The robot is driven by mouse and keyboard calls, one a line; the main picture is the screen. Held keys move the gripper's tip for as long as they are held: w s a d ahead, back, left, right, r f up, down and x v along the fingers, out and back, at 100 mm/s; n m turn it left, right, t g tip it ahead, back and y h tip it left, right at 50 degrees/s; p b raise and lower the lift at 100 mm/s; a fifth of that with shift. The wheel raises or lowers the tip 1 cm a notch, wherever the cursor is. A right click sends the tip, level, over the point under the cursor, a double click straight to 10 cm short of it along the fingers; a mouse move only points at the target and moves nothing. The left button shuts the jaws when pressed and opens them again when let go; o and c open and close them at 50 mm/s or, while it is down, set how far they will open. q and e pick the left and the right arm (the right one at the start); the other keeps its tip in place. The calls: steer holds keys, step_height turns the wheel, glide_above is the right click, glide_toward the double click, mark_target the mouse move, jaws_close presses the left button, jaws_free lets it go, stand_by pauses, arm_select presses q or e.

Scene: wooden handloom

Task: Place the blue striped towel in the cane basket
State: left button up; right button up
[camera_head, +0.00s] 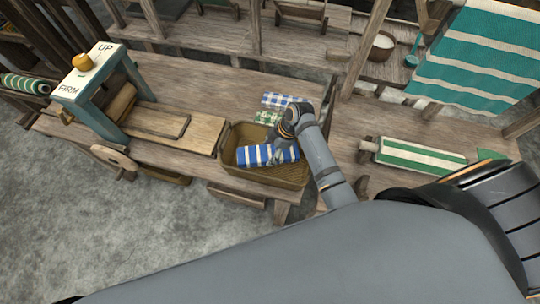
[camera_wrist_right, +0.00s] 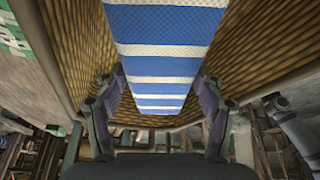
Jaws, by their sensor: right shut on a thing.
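The blue striped towel (camera_head: 266,155), blue with white bands, lies inside the cane basket (camera_head: 290,179) on the wooden bench in the head view. My right gripper (camera_head: 279,150) reaches down into the basket and is shut on the towel. In the right wrist view the towel (camera_wrist_right: 164,62) runs between the two fingers of the right gripper (camera_wrist_right: 161,100), with the woven basket walls (camera_wrist_right: 250,50) on both sides. Whether the towel touches the basket floor is hidden. My left gripper is not in view.
A blue checked cloth (camera_head: 280,101) and a green checked cloth (camera_head: 268,117) lie behind the basket. A blue-green press frame (camera_head: 92,75) with a yellow knob stands at left. Bare bench shows behind the press and basket.

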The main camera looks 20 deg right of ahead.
mark_target(270, 157)
steer(key=shift+f, duration=2.35)
steer(key=shift+f, duration=0.1)
steer(key=o, duration=1.2)
steer(key=shift+r, duration=0.2)
steer(key=v, duration=1.2)
steer(key=shift+b, duration=0.35)
steer(key=shift+f, duration=0.1)
